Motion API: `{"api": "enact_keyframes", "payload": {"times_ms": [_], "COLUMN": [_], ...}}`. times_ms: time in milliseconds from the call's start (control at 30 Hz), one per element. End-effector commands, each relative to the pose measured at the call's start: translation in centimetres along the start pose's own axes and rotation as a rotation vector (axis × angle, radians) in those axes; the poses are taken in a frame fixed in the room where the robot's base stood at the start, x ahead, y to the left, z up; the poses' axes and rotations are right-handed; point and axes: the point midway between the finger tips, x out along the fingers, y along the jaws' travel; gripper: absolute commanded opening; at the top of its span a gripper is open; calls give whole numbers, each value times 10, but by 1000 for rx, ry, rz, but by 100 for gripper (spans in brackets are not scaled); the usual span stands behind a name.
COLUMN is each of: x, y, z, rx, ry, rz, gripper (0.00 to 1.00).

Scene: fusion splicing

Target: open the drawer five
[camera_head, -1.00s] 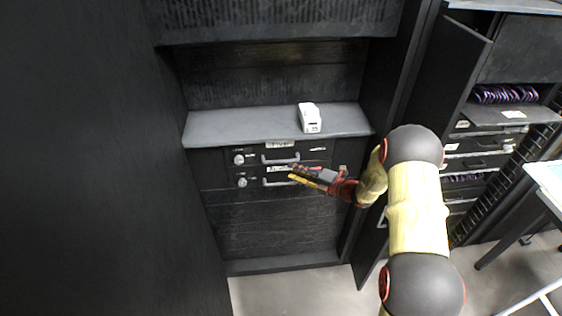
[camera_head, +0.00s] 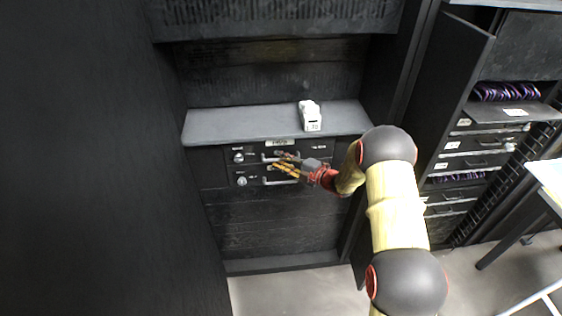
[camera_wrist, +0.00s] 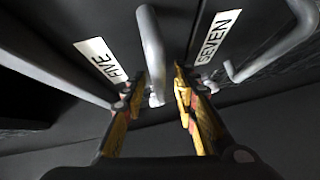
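Drawer five, labelled FIVE in the wrist view, is the upper of two dark drawers under the shelf and appears shut. Its grey handle (camera_head: 268,158) is partly hidden by my gripper in the head view. My gripper (camera_head: 278,160) is at this handle, with its yellow-and-dark fingers spread apart. In the wrist view, the handle (camera_wrist: 151,50) of drawer five lies between the fingers of my open gripper (camera_wrist: 159,88). I see a gap on at least the right side; contact on the left is unclear. The FIVE label (camera_wrist: 101,60) is left of the handle.
Drawer seven's handle (camera_wrist: 272,48) and SEVEN label (camera_wrist: 218,36) are close on the right in the wrist view. A white device (camera_head: 310,116) stands on the grey shelf (camera_head: 240,122). Dark cabinet walls flank the bay. Another drawer rack (camera_head: 480,142) stands at right.

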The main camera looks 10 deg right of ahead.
Motion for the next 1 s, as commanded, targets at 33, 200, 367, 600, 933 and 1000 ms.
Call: {"api": "enact_keyframes", "payload": {"times_ms": [33,200,367,600,933,1000], "x": [1,1,1,1,1,1], "y": [0,0,0,0,0,0], "z": [0,0,0,0,0,0], "rx": [0,0,0,0,0,0], "ry": [0,0,0,0,0,0], "rz": [0,0,0,0,0,0], "gripper": [29,29,22,8,0,0]}}
